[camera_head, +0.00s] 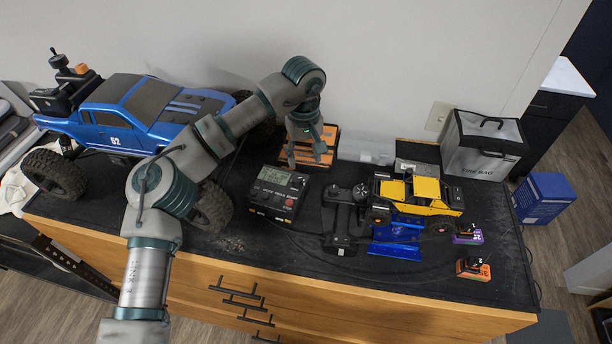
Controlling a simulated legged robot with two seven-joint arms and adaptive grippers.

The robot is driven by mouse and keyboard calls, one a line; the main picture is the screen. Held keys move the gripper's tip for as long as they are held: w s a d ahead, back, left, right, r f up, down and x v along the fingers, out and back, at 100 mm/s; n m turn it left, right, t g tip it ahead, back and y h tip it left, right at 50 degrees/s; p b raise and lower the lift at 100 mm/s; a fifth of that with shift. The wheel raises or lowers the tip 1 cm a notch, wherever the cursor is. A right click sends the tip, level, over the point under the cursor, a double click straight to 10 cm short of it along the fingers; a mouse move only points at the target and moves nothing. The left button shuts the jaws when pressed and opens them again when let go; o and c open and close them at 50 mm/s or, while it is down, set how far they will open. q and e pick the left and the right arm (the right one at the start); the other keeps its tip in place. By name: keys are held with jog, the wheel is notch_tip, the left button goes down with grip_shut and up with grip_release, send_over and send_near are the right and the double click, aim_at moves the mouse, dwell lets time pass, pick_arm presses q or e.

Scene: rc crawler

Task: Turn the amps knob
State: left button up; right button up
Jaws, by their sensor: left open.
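The charger (278,192) is a small black box with a grey display, and it sits on the dark bench top near the middle. Small knobs show at its upper right corner, and I cannot read which one is the amps knob (297,180). My left gripper (304,160) points down just behind and above the charger's upper right side. It is open and empty, and it looks apart from the knobs. My right gripper is not in view.
A large blue truck (150,105) fills the left of the bench (300,262). A yellow crawler (420,195) stands on a blue stand (395,250) to the right. A black transmitter (340,220) lies beside the charger. An orange-and-black box (323,153) is behind my gripper.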

aim_at(298, 179)
pick_arm(q)
jog(key=a+f, duration=0.1)
jog(key=f, duration=0.1)
jog(key=a+f, duration=0.2)
jog(key=shift+s+a+f, duration=0.1)
jog(key=shift+a+f, duration=0.25)
jog(key=shift+f, duration=0.25)
jog(key=shift+s+a+f, duration=0.1)
jog(key=shift+a+f, duration=0.25)
jog(key=shift+f, duration=0.5)
jog(key=shift+d+f, duration=0.2)
jog(key=shift+d, duration=0.35)
jog(key=shift+d+f, duration=0.2)
jog(key=shift+d, duration=0.35)
jog(key=shift+w+d, duration=0.1)
jog(key=shift+d, duration=0.95)
jog(key=shift+c, duration=1.2)
jog(key=shift+a, duration=0.3)
jog(key=c, duration=0.4)
jog(key=a, duration=0.2)
jog(key=shift+a, duration=0.35)
grip_shut()
jog(key=shift+d, duration=0.75)
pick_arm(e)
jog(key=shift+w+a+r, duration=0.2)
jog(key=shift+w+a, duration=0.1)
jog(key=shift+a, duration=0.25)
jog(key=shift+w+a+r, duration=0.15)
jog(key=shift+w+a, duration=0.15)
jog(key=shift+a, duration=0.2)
